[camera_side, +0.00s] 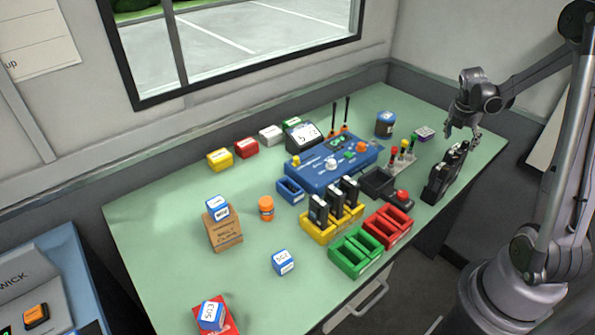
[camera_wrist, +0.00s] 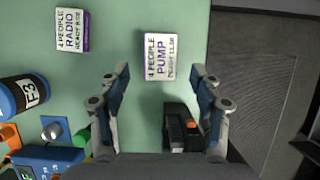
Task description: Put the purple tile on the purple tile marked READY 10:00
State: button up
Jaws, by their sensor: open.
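Two white-faced tiles with purple edges lie on the green table in the wrist view. One tile, reading 4 PEOPLE PUMP (camera_wrist: 160,57), is between and just ahead of my open fingertips (camera_wrist: 161,75). The other, reading 4 PEOPLE RADIO (camera_wrist: 72,31), lies to the upper left. Each has a small bottom line; RADIO's starts with READY, but the times are too blurred to read surely. In the side view, one purple-edged tile (camera_side: 425,133) shows left of my gripper (camera_side: 462,135); I cannot tell which it is. My gripper is empty above the table's back right.
A black holder (camera_side: 445,173) stands close below my gripper. A blue cylinder (camera_side: 385,124) and upright coloured posts (camera_side: 403,157) stand to the left. The table's right edge is near.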

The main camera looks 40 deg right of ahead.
jog(key=w+a+r+m+t, duration=0.2)
jog(key=w+a+r+m, duration=0.15)
jog(key=a+r, duration=0.75)
jog(key=s+a+m+t+y, duration=0.1)
jog(key=a+m, duration=0.6)
jog(key=a, duration=0.7)
jog(key=s+a+m+t+y, duration=0.2)
jog(key=a+m, duration=0.5)
jog(key=a, duration=0.7)
jog(key=shift+s+a+t+y, duration=0.15)
jog(key=shift+a+t+y, duration=0.25)
jog(key=shift+t+y, duration=0.55)
